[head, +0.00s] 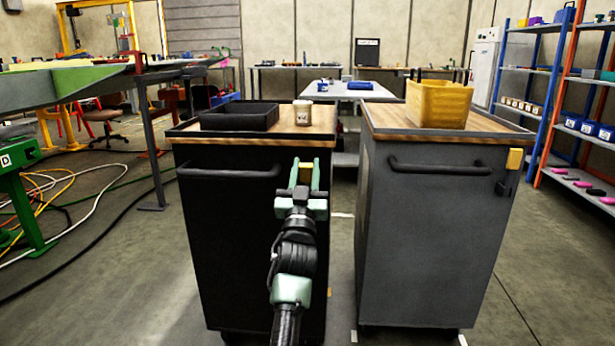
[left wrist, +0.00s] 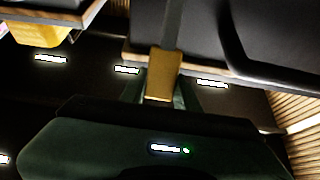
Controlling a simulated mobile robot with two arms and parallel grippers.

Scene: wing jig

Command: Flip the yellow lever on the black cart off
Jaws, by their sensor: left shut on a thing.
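The black cart (head: 225,230) stands left of centre in the head view. Its yellow lever (head: 306,172) is at the upper right of its front face. My left gripper (head: 305,178) is in front of the cart with its fingers on either side of the lever. It is shut on the lever. In the left wrist view the yellow lever (left wrist: 164,75) shows between the green fingers, next to the cart's black front and handle. The lever's mount is partly hidden by the gripper. My right gripper is not in view.
A grey cart (head: 430,230) with its own yellow lever (head: 515,159) and a yellow bin (head: 438,103) stands close on the right. A black tray (head: 240,117) and a white can (head: 302,112) sit on the black cart. Floor is clear in front.

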